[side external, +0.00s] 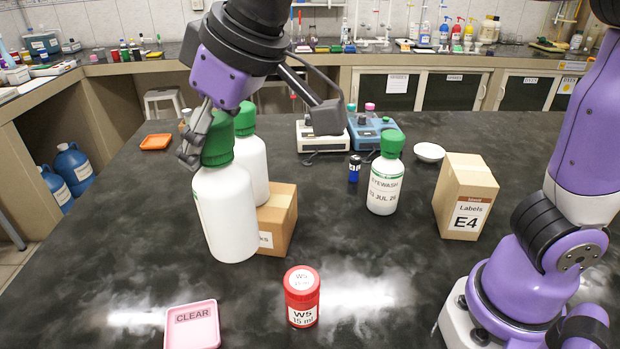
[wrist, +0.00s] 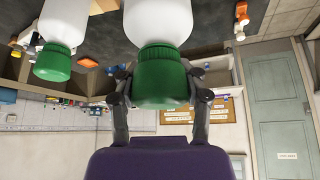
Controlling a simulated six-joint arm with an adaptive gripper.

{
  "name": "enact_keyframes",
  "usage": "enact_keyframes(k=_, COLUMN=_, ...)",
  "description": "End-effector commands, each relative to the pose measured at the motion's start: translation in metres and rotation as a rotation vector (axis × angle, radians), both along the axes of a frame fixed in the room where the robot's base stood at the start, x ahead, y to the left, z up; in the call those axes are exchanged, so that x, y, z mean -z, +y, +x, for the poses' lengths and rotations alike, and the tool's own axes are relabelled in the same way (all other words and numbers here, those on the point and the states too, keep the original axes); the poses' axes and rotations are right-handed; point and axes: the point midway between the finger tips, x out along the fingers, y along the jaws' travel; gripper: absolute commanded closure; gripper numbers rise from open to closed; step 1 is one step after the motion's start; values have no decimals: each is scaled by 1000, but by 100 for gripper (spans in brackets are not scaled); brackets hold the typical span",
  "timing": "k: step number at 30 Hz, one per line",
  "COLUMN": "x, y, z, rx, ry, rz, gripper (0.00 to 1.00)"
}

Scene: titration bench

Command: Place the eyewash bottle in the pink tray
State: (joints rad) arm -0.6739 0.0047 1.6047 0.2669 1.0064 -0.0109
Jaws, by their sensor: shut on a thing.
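My gripper (side external: 208,140) is shut on the green cap of a large white bottle (side external: 226,215) at the left. The bottle hangs roughly upright; its label is turned away, and I cannot tell its clearance from the table. In the wrist view the fingers (wrist: 161,92) flank the green cap. A white bottle marked EYEWASH (side external: 383,188), also green-capped, stands right of centre on the table. Another such bottle (side external: 253,165) is just behind the held one, its label hidden; it also shows in the wrist view (wrist: 60,35). The pink tray (side external: 193,336), marked CLEAR, lies empty at the front left.
A red W5 jar (side external: 302,296) stands right of the tray. A cardboard box (side external: 277,222) is behind the held bottle, and a Labels E4 box (side external: 465,197) is at the right. A blue vial (side external: 354,168), white dish (side external: 429,152) and orange tray (side external: 156,142) are farther back.

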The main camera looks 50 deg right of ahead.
Motion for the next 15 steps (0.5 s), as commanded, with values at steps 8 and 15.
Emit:
enact_keyframes(k=8, x=13, y=103, z=-65, rx=-402, ry=6, rz=10, gripper=100)
enact_keyframes(k=15, x=23, y=121, z=-76, rx=-497, ry=10, rz=12, gripper=100)
